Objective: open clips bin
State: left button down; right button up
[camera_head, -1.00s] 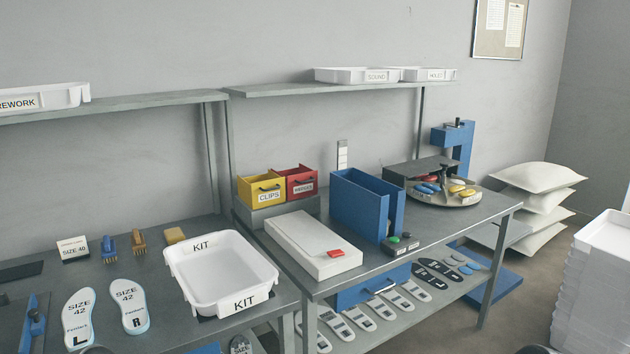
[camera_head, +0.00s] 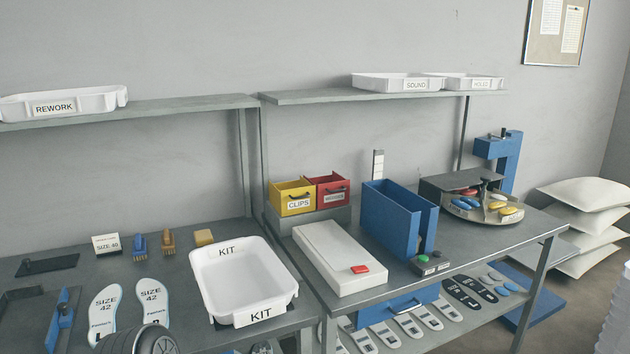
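The clips bin (camera_head: 294,203) is a small yellow open-topped box with a black handle and a white CLIPS label on its front. It sits on a grey block (camera_head: 318,218) at the back left of the right-hand bench, touching or nearly touching a red bin (camera_head: 333,192) of the same shape. I cannot see what is inside the yellow bin. Neither gripper shows in the head view. A dark rounded part at the bottom left edge seems to be one of my arm links.
A white box (camera_head: 335,255) with a red top piece lies in front of the bins. A white KIT tray (camera_head: 279,298) is on the left bench (camera_head: 190,285). Shelves hang above.

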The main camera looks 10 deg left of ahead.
aim_at(293, 196)
jog(key=i+l, duration=0.25)
jog(key=l, duration=0.2)
jog(key=i+l+z, duration=0.1)
jog(key=i+l, duration=0.15)
jog(key=l, duration=0.25)
jog(key=i+l, duration=0.25)
jog(key=l, duration=0.2)
jog(key=i+l, duration=0.25)
jog(key=l, duration=0.2)
jog(key=i+l+z, duration=0.1)
jog(key=i+l, duration=0.15)
jog(key=l, duration=0.15)
